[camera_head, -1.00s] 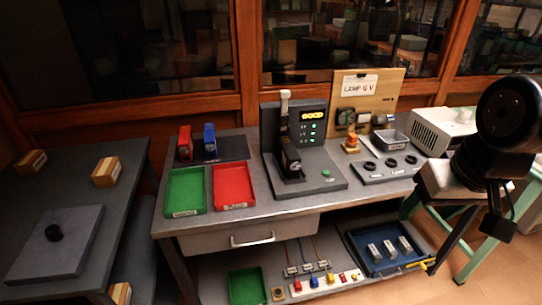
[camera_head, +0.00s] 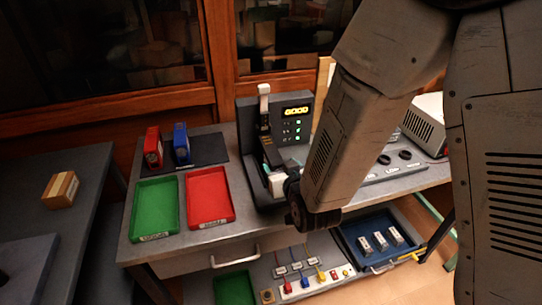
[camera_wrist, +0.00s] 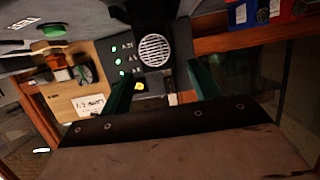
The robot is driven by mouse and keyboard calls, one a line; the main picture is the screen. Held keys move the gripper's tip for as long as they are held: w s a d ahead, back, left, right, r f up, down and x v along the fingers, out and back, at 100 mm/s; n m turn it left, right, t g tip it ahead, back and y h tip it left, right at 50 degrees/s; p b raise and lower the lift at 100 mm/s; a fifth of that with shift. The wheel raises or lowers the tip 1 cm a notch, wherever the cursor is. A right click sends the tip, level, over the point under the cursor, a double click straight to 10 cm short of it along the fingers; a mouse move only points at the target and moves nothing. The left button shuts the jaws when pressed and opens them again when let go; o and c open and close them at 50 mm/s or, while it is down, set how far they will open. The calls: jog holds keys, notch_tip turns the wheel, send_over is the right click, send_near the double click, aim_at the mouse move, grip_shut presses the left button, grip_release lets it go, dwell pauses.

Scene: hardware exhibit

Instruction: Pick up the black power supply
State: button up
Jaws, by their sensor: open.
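The black power supply (camera_wrist: 153,20) shows in the wrist view as a dark block with a round pale fan grille. It stands in the grey test station (camera_head: 245,135), which has a yellow display and green lights. My gripper (camera_wrist: 160,72) is open, with a green finger on either side of the grille end. I cannot tell whether the fingers touch the block. In the head view my arm and wrist reach down to the front of the station and hide much of the block.
A red unit (camera_head: 153,148) and a blue unit (camera_head: 181,143) stand on a dark mat left of the station. Green (camera_head: 155,208) and red (camera_head: 208,196) trays lie in front of them. A lever (camera_head: 264,105) rises at the station. A blue bin (camera_head: 380,240) sits on the lower shelf.

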aim_at(273, 157)
jog(key=x, duration=0.7)
jog(key=shift+w, duration=0.3)
grip_shut()
